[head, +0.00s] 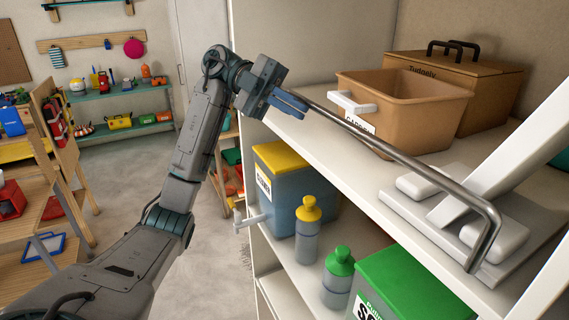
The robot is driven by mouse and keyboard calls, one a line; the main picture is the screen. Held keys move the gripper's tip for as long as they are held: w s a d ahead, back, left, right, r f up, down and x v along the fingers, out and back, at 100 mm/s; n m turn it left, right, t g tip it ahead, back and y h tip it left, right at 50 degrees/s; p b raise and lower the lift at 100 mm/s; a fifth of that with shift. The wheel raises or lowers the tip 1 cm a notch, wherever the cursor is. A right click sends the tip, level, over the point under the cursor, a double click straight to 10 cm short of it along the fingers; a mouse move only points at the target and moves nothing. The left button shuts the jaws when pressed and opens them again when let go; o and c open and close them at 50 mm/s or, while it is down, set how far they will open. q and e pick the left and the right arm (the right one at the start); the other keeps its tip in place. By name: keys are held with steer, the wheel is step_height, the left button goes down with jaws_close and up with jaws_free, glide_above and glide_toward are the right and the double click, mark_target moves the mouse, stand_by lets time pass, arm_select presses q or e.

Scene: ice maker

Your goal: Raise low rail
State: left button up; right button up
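A grey metal rail (400,158) runs along the front of the upper white shelf. Its near right end bends down to the shelf edge. Its far left end passes behind my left gripper (291,103). That gripper has blue fingers and is at the rail's far left end. The fingers look close together, but I cannot tell whether they hold or touch the rail. My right gripper is not in view.
The upper shelf (322,143) holds a tan bin (425,105), a brown lidded box (490,88) and a white angled object (510,155). Below are a yellow-lidded bin (282,160), two bottles and a green-lidded bin (415,285). Open floor lies left of the shelves.

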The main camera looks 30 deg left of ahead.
arm_select(q)
steer(key=shift+o, duration=0.8)
steer(key=shift+r, duration=0.3)
steer(key=shift+c, duration=0.4)
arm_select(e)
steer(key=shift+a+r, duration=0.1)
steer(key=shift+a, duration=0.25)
arm_select(q)
steer(key=shift+a+r, duration=0.1)
steer(key=shift+a, duration=0.1)
steer(key=shift+c, duration=0.2)
steer(key=shift+o, duration=1.4)
steer(key=v, duration=0.4)
steer(key=shift+s+a, duration=0.1)
steer(key=shift+a, duration=0.25)
steer(key=shift+v, duration=0.95)
